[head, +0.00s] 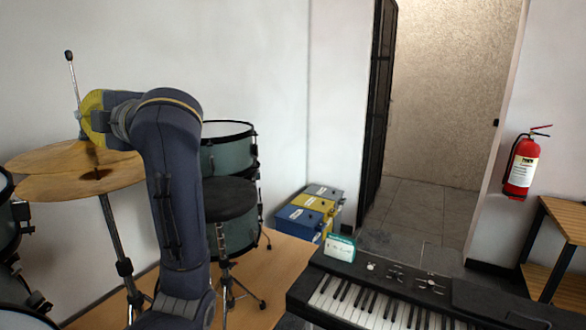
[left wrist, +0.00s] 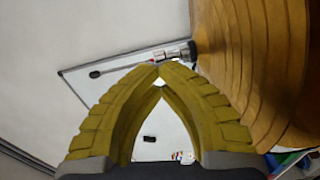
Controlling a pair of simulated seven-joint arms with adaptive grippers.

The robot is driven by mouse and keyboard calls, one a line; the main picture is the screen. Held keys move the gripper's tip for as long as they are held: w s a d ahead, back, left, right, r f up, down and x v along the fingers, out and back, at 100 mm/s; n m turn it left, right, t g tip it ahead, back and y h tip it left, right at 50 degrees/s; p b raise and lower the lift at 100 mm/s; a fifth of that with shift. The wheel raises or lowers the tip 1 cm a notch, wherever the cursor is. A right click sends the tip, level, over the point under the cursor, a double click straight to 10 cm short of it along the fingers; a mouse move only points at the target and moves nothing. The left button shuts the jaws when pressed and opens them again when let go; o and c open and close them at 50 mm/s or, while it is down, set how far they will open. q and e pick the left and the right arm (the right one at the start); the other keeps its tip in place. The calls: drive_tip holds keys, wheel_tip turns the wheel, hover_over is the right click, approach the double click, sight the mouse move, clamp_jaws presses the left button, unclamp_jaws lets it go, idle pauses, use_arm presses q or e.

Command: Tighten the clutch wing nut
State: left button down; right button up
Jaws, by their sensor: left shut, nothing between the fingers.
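The pair of hi-hat cymbals (head: 55,180) is at the left of the head view, on a metal stand. Its thin rod (head: 73,75) with a dark tip rises above them. In the left wrist view the ridged cymbal (left wrist: 265,60) fills the right side. The rod and clutch (left wrist: 180,53) lie across the picture just beyond my fingertips; the wing nut is too small to tell apart. My left gripper (head: 88,117), with yellow fingers, is beside the rod above the cymbals. Its fingertips (left wrist: 158,68) meet, with nothing between them.
Grey-green drums (head: 228,148) and a black stool (head: 229,198) stand behind my arm. Blue and yellow boxes (head: 310,212) sit near the doorway. A keyboard (head: 400,290) is at front right. A whiteboard (left wrist: 120,63) shows behind the fingers in the left wrist view.

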use_arm(q)
drive_tip(key=m, duration=0.4)
drive_tip(key=shift+m, duration=0.4)
drive_tip(key=c, duration=2.2)
unclamp_jaws()
drive_tip(key=c, duration=0.8)
unclamp_jaws()
drive_tip(key=shift+c, duration=0.2)
drive_tip(key=shift+v, duration=3)
